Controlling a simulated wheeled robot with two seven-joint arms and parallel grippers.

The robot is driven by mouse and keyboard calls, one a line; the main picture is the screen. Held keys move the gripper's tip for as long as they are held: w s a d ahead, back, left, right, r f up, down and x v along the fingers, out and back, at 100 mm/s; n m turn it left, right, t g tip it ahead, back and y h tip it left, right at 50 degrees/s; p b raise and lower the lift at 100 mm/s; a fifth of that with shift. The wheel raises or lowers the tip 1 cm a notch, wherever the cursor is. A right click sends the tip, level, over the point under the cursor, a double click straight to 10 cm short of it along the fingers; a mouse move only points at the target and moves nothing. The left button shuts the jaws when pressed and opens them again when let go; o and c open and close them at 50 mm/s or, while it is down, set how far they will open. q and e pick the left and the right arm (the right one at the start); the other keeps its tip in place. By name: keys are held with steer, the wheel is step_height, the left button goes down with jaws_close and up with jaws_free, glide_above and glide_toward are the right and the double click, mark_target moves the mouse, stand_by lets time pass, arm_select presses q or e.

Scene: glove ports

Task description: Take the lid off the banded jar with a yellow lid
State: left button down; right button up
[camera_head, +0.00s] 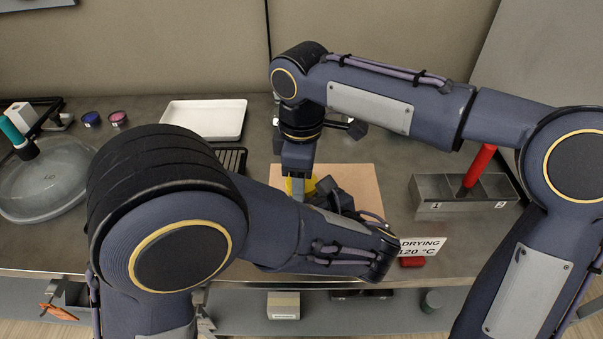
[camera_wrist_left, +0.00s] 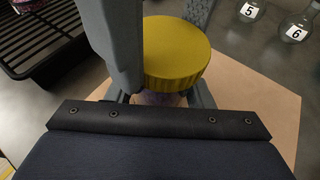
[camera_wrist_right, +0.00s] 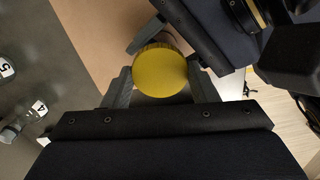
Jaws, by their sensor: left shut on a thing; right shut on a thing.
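The jar's yellow lid (camera_head: 291,186) shows partly behind my grippers over the wooden board. In the left wrist view the lid (camera_wrist_left: 175,55) sits above a small strip of the jar body (camera_wrist_left: 158,98), and the rest of the body is hidden. My left gripper (camera_wrist_left: 162,98) comes from the side and is shut on the jar below the lid. My right gripper (camera_wrist_right: 160,80) comes from above and is shut on the lid, with its fingers at opposite sides of the round yellow top (camera_wrist_right: 160,72). I cannot tell whether lid and jar still touch.
The board (camera_head: 358,180) lies mid-table. A white tray (camera_head: 205,118) and dark rack (camera_head: 232,158) are behind left. A grey divided box (camera_head: 440,192) with a red cylinder (camera_head: 479,165) stands right. A drying sign (camera_head: 422,246) is near the front edge. My arms cross closely above the board.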

steer(key=shift+n, duration=0.3)
steer(key=o, duration=1.1)
steer(key=shift+c, duration=0.2)
